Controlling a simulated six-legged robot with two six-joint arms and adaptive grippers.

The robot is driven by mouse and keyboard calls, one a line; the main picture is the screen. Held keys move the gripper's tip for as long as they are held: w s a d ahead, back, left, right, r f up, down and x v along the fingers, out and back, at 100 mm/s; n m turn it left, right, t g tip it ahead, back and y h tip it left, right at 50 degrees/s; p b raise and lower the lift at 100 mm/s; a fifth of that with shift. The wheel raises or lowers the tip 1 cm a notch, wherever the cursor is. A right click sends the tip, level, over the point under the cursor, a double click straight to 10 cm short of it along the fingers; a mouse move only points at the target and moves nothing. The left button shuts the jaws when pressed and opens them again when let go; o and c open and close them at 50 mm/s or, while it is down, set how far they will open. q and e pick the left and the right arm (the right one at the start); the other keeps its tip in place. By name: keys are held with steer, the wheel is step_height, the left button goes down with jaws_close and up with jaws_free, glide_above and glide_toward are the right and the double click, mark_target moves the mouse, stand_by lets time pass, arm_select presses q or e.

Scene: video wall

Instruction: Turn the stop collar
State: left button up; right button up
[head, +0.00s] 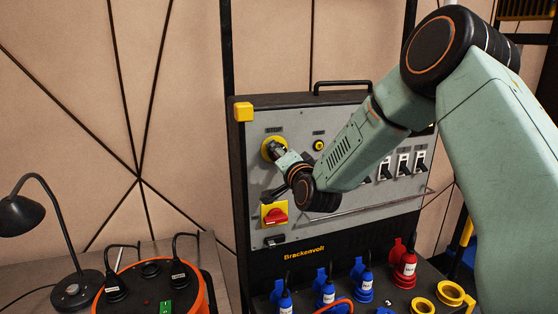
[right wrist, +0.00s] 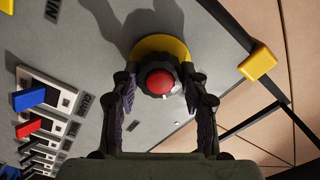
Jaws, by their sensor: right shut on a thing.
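The stop collar (right wrist: 158,60) is a dark knobbed ring around a red button (right wrist: 160,82), set on a yellow disc (right wrist: 158,43) on the grey panel. In the right wrist view my right gripper (right wrist: 160,86) has a finger on each side of the collar and is shut on it. In the head view the right gripper (head: 283,156) reaches the yellow disc (head: 267,147) at the panel's upper left. The collar is mostly hidden there behind the gripper. My left gripper is not in view.
Below the collar is a red rotary switch (head: 275,214) on a yellow plate. Several toggle switches (head: 403,164) line the panel's right. A thin rail (head: 365,207) crosses below. Blue and red plugs (head: 404,266) stand in front. An orange cable reel (head: 150,287) and black lamp (head: 35,212) are left.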

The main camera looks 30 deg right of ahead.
steer(key=shift+r, duration=0.2)
steer(key=shift+d, duration=0.1)
steer(key=o, duration=1.2)
steer(key=shift+f, duration=0.1)
steer(key=shift+c, duration=0.2)
steer(key=v, duration=1.2)
